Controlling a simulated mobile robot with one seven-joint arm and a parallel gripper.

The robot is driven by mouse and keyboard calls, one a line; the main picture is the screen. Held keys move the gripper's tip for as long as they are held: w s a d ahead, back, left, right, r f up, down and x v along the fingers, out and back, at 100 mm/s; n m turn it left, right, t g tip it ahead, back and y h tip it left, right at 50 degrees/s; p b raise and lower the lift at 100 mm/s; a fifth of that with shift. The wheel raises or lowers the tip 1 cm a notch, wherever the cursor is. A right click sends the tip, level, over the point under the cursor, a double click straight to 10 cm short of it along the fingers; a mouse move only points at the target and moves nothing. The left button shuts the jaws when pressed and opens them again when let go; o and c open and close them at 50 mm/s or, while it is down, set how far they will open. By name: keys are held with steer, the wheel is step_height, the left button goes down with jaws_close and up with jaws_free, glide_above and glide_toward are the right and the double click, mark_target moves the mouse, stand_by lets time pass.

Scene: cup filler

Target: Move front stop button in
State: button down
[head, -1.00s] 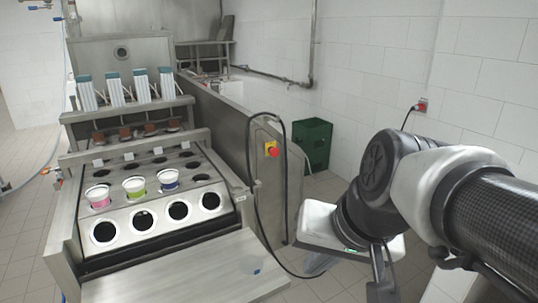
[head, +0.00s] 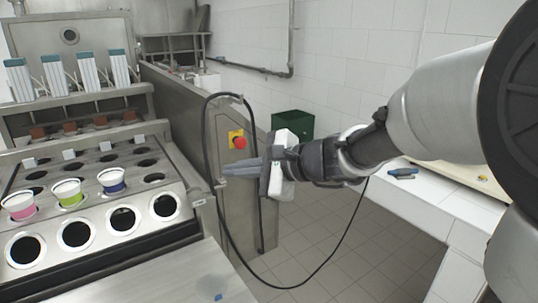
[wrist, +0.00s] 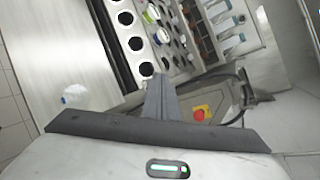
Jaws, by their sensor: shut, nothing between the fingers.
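The front stop button (head: 239,142) is a red knob on a yellow plate, mounted on the steel end panel of the cup filler. In the wrist view the button (wrist: 199,113) shows just right of the fingers. My gripper (head: 226,171) is shut and empty, its fingers pointing left. In the head view its tips appear just below and left of the button. I cannot tell the gap in depth between the fingers and the panel. In the wrist view my gripper (wrist: 163,80) points up toward the machine.
A black cable (head: 208,160) loops along the panel beside the button and down to the floor. Three cups, including a pink one (head: 19,206), sit in the filler's holes. A green crate (head: 293,124) stands behind. A white counter (head: 425,205) is at right.

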mark_target(242, 144)
steer(key=w+d+f+m+t+b, duration=0.2)
steer(key=w+d+f+m+t, duration=0.1)
steer(key=w+m, duration=0.4)
steer(key=w+d+f+m+t+h+b, duration=0.1)
steer(key=w+d+f+m+t+b, duration=0.2)
steer(key=w+m, duration=0.4)
steer(key=w+d+f+t, duration=0.1)
steer(key=w+f+t, duration=0.1)
steer(key=w, duration=0.2)
steer(key=shift+w+d+m+h, duration=0.15)
steer(key=shift+d+m+h, duration=0.1)
steer(key=shift+m+h, duration=0.05)
steer(key=shift+f, duration=0.1)
steer(key=b+x, duration=0.1)
steer(key=x, duration=1.2)
steer(key=shift+a+f, duration=0.1)
steer(key=shift+a, duration=0.1)
steer(key=shift+w+a, duration=0.25)
steer(key=shift+w, duration=0.1)
